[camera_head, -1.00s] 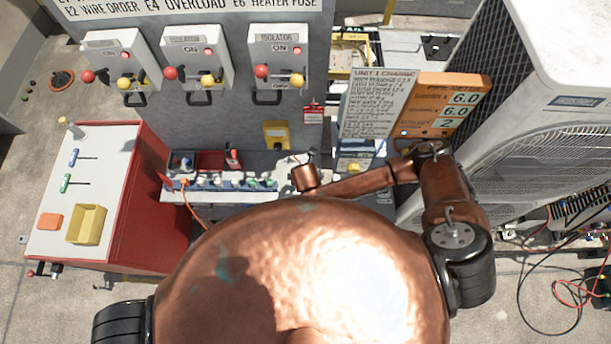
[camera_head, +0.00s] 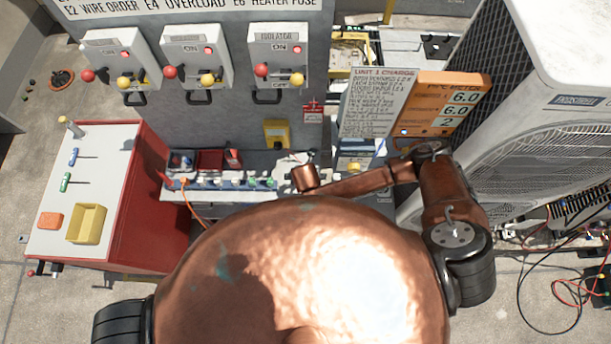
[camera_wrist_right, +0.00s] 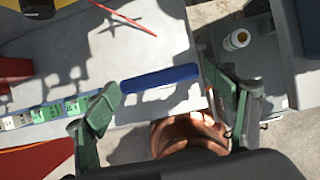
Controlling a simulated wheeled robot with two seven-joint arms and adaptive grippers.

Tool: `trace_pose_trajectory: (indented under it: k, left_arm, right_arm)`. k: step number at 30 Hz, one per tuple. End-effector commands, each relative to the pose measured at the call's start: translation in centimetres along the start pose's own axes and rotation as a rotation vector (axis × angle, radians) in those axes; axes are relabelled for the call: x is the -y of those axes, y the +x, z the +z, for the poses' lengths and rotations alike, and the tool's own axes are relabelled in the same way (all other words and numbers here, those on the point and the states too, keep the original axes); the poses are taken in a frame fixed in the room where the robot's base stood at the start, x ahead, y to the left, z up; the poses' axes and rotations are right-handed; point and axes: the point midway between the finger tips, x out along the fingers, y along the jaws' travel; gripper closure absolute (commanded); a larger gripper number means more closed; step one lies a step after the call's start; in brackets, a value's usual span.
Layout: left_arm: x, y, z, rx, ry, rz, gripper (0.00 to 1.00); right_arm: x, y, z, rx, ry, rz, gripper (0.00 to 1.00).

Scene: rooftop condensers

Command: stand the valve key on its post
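A blue bar (camera_wrist_right: 160,77), which looks like the handle of the valve key, shows in the right wrist view over a pale grey worktop (camera_head: 232,194). My right gripper (camera_wrist_right: 163,84) has its two green fingers apart, one near each end of the bar. A shadow lies below the bar. I cannot tell whether the fingers touch it, or whether it lies flat or stands up. In the head view my copper wrist hides the bar and most of the gripper. I cannot make out the post for certain. My left gripper is out of view.
Labelled blocks (camera_wrist_right: 45,113) run along the worktop's edge. A white bottle (camera_wrist_right: 237,39) stands on a darker surface beside it. A red cabinet (camera_head: 150,200) with a yellow bin (camera_head: 86,223) stands at the left. Isolator boxes (camera_head: 197,57) hang behind; a condenser (camera_head: 550,130) stands right.

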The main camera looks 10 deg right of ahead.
Motion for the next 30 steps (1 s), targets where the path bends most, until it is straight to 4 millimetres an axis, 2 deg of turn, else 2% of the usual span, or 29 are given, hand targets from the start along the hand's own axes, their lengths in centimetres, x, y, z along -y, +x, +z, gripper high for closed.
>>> trace_pose_trajectory:
  k: [10, 14, 17, 24, 30]
  left_arm:
    - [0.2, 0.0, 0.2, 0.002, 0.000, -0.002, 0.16]
    - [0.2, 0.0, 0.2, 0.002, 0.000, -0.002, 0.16]
    - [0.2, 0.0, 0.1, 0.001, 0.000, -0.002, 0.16]
    - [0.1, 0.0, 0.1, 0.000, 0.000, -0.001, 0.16]
    - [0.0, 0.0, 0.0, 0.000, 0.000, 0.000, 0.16]
  right_arm:
    - [0.0, 0.0, 0.0, -0.001, 0.000, 0.000, 0.15]
    - [-0.1, -0.8, 0.0, -0.001, 0.000, 0.002, 0.15]
    - [-0.1, -2.4, 0.0, -0.002, 0.000, 0.003, 0.15]
    - [-0.1, -7.5, 0.0, -0.001, -0.001, 0.004, 0.15]
    - [-0.1, -10.7, 0.0, 0.000, -0.001, 0.002, 0.15]
